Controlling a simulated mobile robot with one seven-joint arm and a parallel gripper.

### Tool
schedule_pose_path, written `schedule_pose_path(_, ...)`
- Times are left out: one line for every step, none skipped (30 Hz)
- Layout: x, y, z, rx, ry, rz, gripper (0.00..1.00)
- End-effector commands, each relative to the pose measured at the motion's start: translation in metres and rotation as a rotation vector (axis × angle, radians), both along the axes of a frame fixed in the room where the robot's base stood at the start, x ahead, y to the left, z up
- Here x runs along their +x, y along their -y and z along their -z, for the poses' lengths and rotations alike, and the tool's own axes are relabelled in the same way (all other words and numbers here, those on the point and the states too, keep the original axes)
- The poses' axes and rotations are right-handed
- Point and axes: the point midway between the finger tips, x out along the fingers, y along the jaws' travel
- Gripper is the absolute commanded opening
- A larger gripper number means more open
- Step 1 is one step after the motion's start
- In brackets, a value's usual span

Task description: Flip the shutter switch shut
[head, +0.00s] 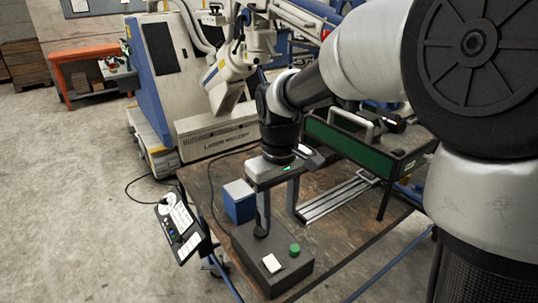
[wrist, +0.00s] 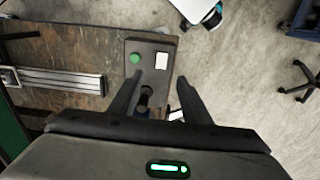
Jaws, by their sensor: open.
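A grey control box (head: 244,243) sits on the near left corner of the worn table. It carries a white square switch (head: 271,263), a green round button (head: 295,249) and a dark round-based part (head: 261,234). Which of these is the shutter switch is not marked. My gripper (head: 264,208) is over the box, pointing down. The white switch (wrist: 161,60) and green button (wrist: 135,58) lie beyond the fingertips. The dark part (wrist: 146,92) shows between the fingers.
A blue block (head: 239,202) stands behind the box. Metal rails (head: 335,203) and a green-sided case (head: 345,143) are to the right. A tilted panel on a stand (head: 180,230) is beside the table at left. A large white machine (head: 190,85) stands behind.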

Motion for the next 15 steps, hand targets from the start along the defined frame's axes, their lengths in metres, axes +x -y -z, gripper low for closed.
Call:
schedule_pose_path(0.003, -0.004, 0.008, 0.003, -0.013, -0.013, 0.44)
schedule_pose_path(0.004, -0.005, 0.010, 0.004, -0.017, -0.019, 0.44)
schedule_pose_path(0.005, -0.007, 0.013, 0.005, -0.021, -0.024, 0.44)
schedule_pose_path(0.005, -0.007, 0.015, 0.006, -0.023, -0.026, 0.44)
schedule_pose_path(0.005, -0.007, 0.017, 0.005, -0.024, -0.027, 0.44)
schedule_pose_path(0.005, -0.007, 0.021, 0.005, -0.025, -0.027, 0.44)
schedule_pose_path(0.005, -0.007, 0.024, 0.005, -0.025, -0.027, 0.44)
schedule_pose_path(0.005, -0.007, 0.028, 0.005, -0.025, -0.027, 0.44)
schedule_pose_path(0.005, -0.007, 0.035, 0.004, -0.026, -0.027, 0.44)
schedule_pose_path(0.004, -0.007, 0.041, 0.005, -0.027, -0.026, 0.44)
schedule_pose_path(0.004, -0.007, 0.047, 0.005, -0.027, -0.026, 0.44)
schedule_pose_path(0.004, -0.007, 0.056, 0.005, -0.026, -0.026, 0.44)
schedule_pose_path(0.004, -0.007, 0.063, 0.006, -0.028, -0.026, 0.44)
schedule_pose_path(0.004, -0.007, 0.070, 0.006, -0.028, -0.026, 0.44)
schedule_pose_path(0.004, -0.007, 0.078, 0.005, -0.027, -0.027, 0.44)
